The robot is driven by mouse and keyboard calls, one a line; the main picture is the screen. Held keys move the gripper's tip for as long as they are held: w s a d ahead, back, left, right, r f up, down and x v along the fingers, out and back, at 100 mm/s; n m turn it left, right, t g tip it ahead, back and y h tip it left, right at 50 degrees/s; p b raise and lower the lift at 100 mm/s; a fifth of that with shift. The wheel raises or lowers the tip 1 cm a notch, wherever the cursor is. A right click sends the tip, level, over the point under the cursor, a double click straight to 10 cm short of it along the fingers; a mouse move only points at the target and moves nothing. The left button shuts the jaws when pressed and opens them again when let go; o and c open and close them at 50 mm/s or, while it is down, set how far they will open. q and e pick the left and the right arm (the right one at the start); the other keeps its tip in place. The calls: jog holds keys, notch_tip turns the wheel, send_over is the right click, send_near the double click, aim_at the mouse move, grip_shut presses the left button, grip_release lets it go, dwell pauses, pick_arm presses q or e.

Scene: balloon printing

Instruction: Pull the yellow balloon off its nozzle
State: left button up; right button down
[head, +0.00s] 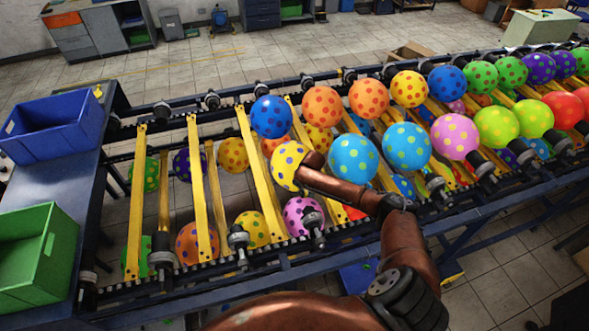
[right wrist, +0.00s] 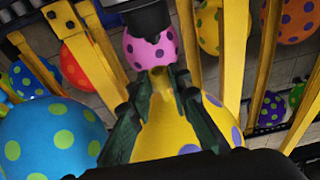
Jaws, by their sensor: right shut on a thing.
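The yellow balloon (head: 286,160) with blue-purple dots is at the middle of the conveyor in the head view, partly hidden by my right arm. My right gripper (head: 313,163) is against its right side. In the right wrist view the yellow balloon (right wrist: 165,135) lies between the dark green fingers of my right gripper (right wrist: 158,82), which are shut on it. Its pale neck shows near the fingertips. The nozzle of this balloon is hidden, so I cannot tell whether the neck is still around it. My left gripper is not in view.
A blue balloon (head: 271,117) and a light blue balloon (head: 353,159) flank it. A pink balloon (head: 303,215) is just below, also in the wrist view (right wrist: 150,46). Yellow bars (head: 201,190) cross the conveyor. A blue crate (head: 60,152) and green crate (head: 60,270) stand left.

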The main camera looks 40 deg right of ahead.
notch_tip(320, 180, up, 2)
jog(key=shift+r+p, duration=0.1)
jog(key=shift+p, duration=0.55)
jog(key=shift+r, duration=0.55)
notch_tip(320, 180, up, 7)
jog(key=shift+r, duration=0.2)
